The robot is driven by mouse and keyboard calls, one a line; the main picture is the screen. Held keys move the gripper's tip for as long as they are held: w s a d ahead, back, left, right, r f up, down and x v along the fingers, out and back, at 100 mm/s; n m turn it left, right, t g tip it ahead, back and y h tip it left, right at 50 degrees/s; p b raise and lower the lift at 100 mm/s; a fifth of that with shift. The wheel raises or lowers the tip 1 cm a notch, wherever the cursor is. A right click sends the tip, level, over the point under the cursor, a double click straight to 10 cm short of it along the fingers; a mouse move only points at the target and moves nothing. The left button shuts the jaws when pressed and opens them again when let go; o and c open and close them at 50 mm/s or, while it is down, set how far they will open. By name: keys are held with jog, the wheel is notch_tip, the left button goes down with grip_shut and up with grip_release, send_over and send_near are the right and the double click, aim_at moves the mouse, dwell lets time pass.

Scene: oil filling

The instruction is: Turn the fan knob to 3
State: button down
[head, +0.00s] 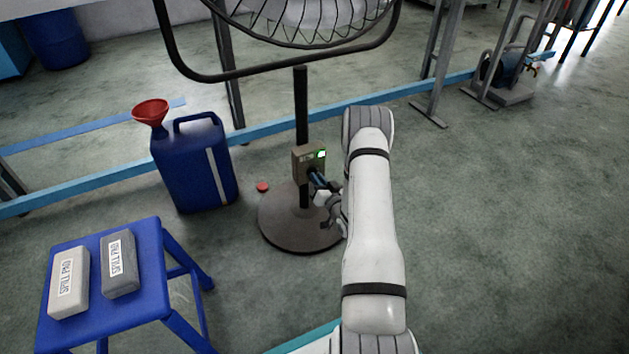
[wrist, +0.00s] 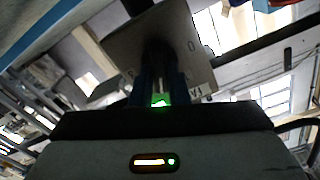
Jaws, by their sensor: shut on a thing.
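The fan (head: 301,110) stands on a dark pole with a round base. Its beige control box (head: 302,157) is fixed to the pole, with a small green light at its upper right. My gripper (head: 315,178) reaches the front of the box from the right. In the wrist view the box face (wrist: 186,38) fills the upper middle, with a "0" mark at its right. My gripper (wrist: 160,76) is shut on the dark fan knob (wrist: 158,50) there. The knob is shadowed and partly hidden by the fingers, so I cannot tell its setting.
A blue jerrycan (head: 190,165) with a red funnel (head: 151,112) stands left of the fan. A blue stool (head: 150,240) holds two spill pads (head: 70,283).

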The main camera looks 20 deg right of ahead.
jog(key=m+p, duration=0.1)
jog(key=m, duration=1.2)
jog(key=shift+s+f+p, duration=0.15)
jog(key=shift+f+p, duration=0.05)
jog(key=shift+p, duration=0.2)
jog(key=shift+m, duration=0.3)
jog(key=c, duration=1.4)
grip_release()
jog(key=shift+r, duration=0.1)
jog(key=s+p, duration=0.3)
jog(key=s, duration=0.4)
jog(key=shift+s+d, duration=0.15)
jog(key=shift+s, duration=0.2)
